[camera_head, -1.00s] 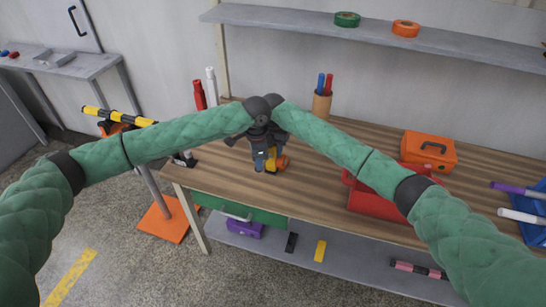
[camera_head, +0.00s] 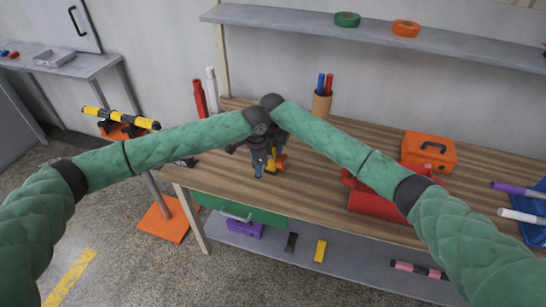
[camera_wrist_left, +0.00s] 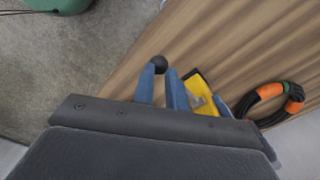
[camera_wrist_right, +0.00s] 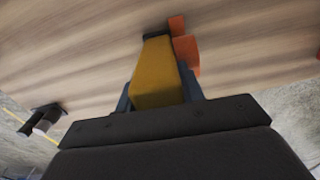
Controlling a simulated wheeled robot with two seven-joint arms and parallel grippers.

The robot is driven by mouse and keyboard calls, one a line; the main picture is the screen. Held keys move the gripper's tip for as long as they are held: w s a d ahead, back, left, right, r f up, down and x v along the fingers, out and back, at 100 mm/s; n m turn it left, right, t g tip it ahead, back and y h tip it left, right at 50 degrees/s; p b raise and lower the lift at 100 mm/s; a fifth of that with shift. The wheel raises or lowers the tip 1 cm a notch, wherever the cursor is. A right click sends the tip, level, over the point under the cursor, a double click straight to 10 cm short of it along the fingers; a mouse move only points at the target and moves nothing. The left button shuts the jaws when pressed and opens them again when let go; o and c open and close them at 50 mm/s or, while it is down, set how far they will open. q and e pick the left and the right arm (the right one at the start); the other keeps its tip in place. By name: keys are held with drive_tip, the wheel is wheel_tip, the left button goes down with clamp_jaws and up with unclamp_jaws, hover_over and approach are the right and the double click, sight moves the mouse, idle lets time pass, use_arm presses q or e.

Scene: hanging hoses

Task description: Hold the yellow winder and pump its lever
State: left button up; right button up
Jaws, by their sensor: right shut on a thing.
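The yellow winder (camera_wrist_right: 157,72) is between the fingers of my right gripper (camera_wrist_right: 157,92), which is shut on its yellow body, over the wooden bench. An orange part of it (camera_wrist_right: 186,55) shows beside the right finger. In the left wrist view the winder (camera_wrist_left: 201,92) is just right of my left gripper (camera_wrist_left: 160,72). The left gripper's blue fingers stand apart, with a round black knob (camera_wrist_left: 159,63) at their tips; I cannot tell if they touch it. In the head view my wrists hide much of the winder (camera_head: 280,161).
A black hose coil with orange bands (camera_wrist_left: 262,101) lies on the bench beside the winder. A red container (camera_head: 375,200) and an orange case (camera_head: 429,151) stand to the right. A pen cup (camera_head: 321,104) is at the back.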

use_arm(q)
drive_tip(key=shift+f, duration=0.7)
drive_tip(key=shift+r, duration=2.3)
drive_tip(key=shift+w+d+r, duration=0.1)
drive_tip(key=shift+w+r, duration=0.1)
drive_tip(key=shift+r, duration=0.4)
drive_tip(key=shift+w+d+r, duration=0.1)
drive_tip(key=shift+w+r, duration=0.15)
drive_tip(key=shift+r, duration=0.3)
drive_tip(key=shift+w+d+r, duration=0.1)
drive_tip(key=shift+w+r, duration=0.1)
drive_tip(key=shift+r, duration=0.4)
drive_tip(key=shift+f, duration=0.15)
